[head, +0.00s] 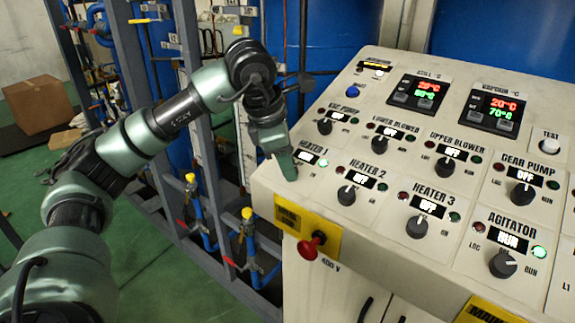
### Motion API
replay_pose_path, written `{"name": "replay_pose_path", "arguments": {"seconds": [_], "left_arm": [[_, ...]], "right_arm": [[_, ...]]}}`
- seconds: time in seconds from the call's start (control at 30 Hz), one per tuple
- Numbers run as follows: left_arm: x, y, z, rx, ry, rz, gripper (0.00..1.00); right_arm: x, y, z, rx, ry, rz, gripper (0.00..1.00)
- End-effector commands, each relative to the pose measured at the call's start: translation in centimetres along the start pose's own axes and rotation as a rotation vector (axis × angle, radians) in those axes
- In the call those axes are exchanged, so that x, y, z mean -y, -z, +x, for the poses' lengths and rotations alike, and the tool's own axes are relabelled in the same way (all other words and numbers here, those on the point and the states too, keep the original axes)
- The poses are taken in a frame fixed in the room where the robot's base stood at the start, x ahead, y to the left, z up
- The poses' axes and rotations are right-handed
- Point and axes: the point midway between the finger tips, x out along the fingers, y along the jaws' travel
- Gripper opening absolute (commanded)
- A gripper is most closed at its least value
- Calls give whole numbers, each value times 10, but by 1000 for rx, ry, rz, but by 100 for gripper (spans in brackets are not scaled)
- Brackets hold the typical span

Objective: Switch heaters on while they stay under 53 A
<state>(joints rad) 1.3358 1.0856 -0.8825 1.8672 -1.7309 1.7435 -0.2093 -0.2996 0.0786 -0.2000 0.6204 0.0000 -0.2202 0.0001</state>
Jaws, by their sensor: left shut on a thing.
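The white control panel (392,215) slopes across the right half of the head view. My left gripper (287,168) reaches down at its left edge, shut on the Heater 1 knob, which it hides. The Heater 1 display (306,156) is lit but too small to read surely. The Heater 2 knob (346,195) and Heater 3 knob (417,227) are black and free. The Heater 2 display (360,179) and Heater 3 display (428,208) read OFF. No ampere reading can be made out. My right gripper is out of view.
The agitator knob (502,264) has a RUN display and a lit green lamp. Two temperature displays, one for the still (423,93), sit at the top. A red mushroom button (312,245) sticks out in front. Blue pipes and frame posts stand left of the panel.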

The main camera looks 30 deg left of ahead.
Motion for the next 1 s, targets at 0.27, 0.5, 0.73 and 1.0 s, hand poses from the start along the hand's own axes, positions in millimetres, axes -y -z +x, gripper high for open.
{"name": "replay_pose_path", "arguments": {"seconds": [0.27,0.5,0.73,1.0], "left_arm": [[-1,-1,-1,3,-2,51,0],[-1,-1,-1,3,-2,56,0],[-1,-1,-1,2,-2,55,53],[0,-1,-1,0,0,54,53]], "right_arm": [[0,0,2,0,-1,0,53],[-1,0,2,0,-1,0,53],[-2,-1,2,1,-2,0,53],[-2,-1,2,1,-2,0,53]]}}
